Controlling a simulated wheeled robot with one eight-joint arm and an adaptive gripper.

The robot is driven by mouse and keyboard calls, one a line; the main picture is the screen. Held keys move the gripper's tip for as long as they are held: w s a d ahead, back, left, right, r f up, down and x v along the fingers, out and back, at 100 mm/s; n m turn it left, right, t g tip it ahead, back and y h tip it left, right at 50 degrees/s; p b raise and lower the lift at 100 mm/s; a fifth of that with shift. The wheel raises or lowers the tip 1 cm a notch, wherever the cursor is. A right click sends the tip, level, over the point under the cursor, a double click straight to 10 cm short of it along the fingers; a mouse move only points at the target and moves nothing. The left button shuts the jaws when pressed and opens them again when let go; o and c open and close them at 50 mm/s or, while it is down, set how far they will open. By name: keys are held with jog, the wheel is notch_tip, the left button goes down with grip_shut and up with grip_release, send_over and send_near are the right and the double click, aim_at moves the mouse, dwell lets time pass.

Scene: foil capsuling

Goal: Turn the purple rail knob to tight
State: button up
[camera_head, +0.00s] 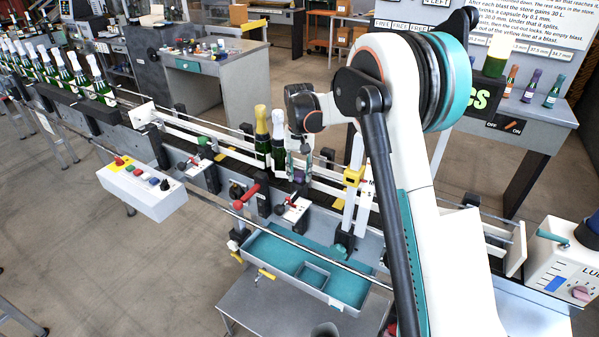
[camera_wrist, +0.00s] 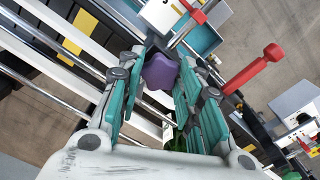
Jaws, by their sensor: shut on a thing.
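The purple rail knob (camera_wrist: 160,71) is a lobed knob seen between my fingertips in the wrist view. In the head view the purple knob (camera_head: 299,176) shows just below my gripper, beside the conveyor rail. My gripper (camera_wrist: 163,75) points down at the rail, with its teal-padded fingers on both sides of the knob and closed on it. In the head view my gripper (camera_head: 299,160) stands right of two bottles and partly hides the rail. I cannot read any tight or loose marking at the knob.
A gold-topped bottle (camera_head: 262,135) and a white-topped bottle (camera_head: 278,140) stand on the conveyor close left of my gripper. A red lever (camera_wrist: 254,69) lies to the right of my fingers. A teal-lined tray (camera_head: 262,250) sits in front, and a yellow-clamped post (camera_head: 353,178) stands right.

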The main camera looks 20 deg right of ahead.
aim_at(299, 174)
jog(key=m, duration=0.4)
jog(key=shift+m, duration=0.3)
jog(key=shift+m+b, duration=0.45)
jog(key=shift+m, duration=1.75)
jog(key=o, duration=1.1)
jog(key=shift+c, duration=0.2)
notch_tip(299, 174, up, 12)
